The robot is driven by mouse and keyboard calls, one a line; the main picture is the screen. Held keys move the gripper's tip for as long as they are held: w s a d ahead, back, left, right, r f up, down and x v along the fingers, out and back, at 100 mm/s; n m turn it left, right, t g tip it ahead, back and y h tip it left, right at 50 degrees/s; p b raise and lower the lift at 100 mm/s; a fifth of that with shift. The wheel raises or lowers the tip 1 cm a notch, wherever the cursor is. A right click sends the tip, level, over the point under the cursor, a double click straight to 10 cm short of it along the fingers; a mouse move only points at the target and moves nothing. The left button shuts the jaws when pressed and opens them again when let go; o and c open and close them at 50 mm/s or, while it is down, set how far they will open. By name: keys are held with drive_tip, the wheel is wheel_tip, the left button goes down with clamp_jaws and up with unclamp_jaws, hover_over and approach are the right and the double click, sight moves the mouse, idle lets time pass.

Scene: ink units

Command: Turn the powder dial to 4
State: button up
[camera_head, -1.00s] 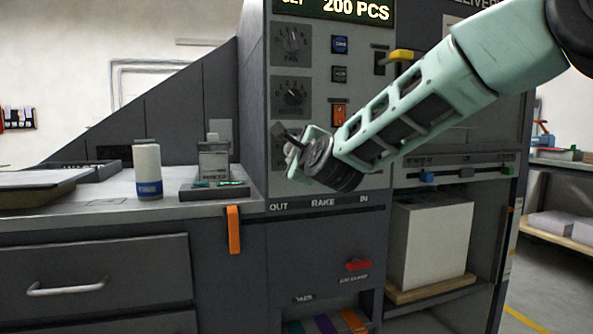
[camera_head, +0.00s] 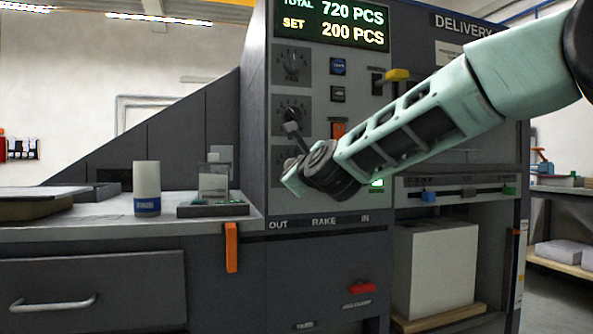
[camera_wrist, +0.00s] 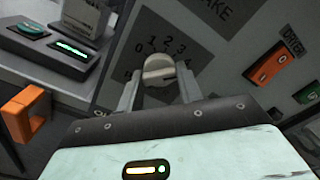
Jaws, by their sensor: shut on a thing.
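In the wrist view a pale round knob (camera_wrist: 158,71) sits on a dark dial plate (camera_wrist: 147,32) with the figures 0, 1, 2 and 3 around its upper side. My gripper (camera_wrist: 158,86) is shut on this knob, one finger at each side.
Two more dials stand above, the top one (camera_head: 291,65) and the middle one (camera_head: 291,108). An orange switch (camera_wrist: 268,66) is up and right of the held knob. Left are a counter with a white cylinder (camera_head: 147,187) and an orange handle (camera_head: 231,246).

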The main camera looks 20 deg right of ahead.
drive_tip(key=shift+f, duration=0.1)
drive_tip(key=o, duration=1)
drive_tip(key=shift+s, duration=0.1)
drive_tip(key=shift+s+p, duration=0.75)
drive_tip(key=shift+s, duration=7.85)
